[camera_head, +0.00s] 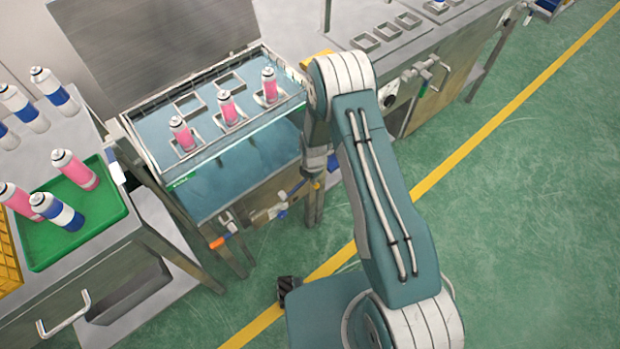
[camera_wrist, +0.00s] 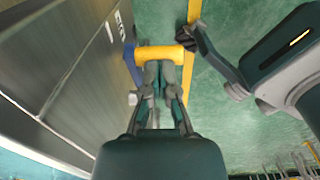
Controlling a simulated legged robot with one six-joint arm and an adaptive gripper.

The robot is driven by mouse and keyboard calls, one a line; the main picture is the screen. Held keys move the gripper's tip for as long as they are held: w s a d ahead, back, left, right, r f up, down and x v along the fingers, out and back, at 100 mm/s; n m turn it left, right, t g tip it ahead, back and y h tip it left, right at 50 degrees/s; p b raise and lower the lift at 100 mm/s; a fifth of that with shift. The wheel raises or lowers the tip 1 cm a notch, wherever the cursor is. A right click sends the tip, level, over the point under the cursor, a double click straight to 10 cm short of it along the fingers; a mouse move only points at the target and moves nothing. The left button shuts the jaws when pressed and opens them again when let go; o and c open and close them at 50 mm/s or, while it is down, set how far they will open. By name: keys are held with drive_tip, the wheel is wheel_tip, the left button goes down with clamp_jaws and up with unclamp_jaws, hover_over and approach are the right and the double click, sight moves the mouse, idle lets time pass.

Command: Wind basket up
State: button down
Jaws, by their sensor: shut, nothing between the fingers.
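The basket (camera_head: 208,107) is a rack of square pockets in the glass-fronted water bath (camera_head: 215,180). Three pink cans (camera_head: 228,107) stand upright in its front row; the back pockets are empty. How deep the basket sits is hard to tell. My gripper (camera_head: 312,218) is low at the bath's right front corner in the head view, partly hidden by my arm. In the wrist view my gripper (camera_wrist: 160,75) is shut and empty, its fingertips right at a yellow bar-shaped handle (camera_wrist: 158,52). Whether they touch it is unclear. A blue part (camera_wrist: 131,66) is at the handle's left end.
A side table holds a green tray (camera_head: 105,222) with pink and blue-white cans. Orange (camera_head: 217,242) and blue (camera_head: 283,212) valve handles stick out below the bath. A steel machine (camera_head: 420,45) stands to the right. Green floor in front is clear.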

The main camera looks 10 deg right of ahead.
drive_tip(key=shift+w+d+f, duration=0.15)
drive_tip(key=shift+d+f, duration=0.15)
drive_tip(key=shift+f, duration=0.45)
drive_tip(key=shift+w+d+f, duration=0.15)
drive_tip(key=shift+d+f, duration=0.15)
drive_tip(key=shift+f, duration=0.45)
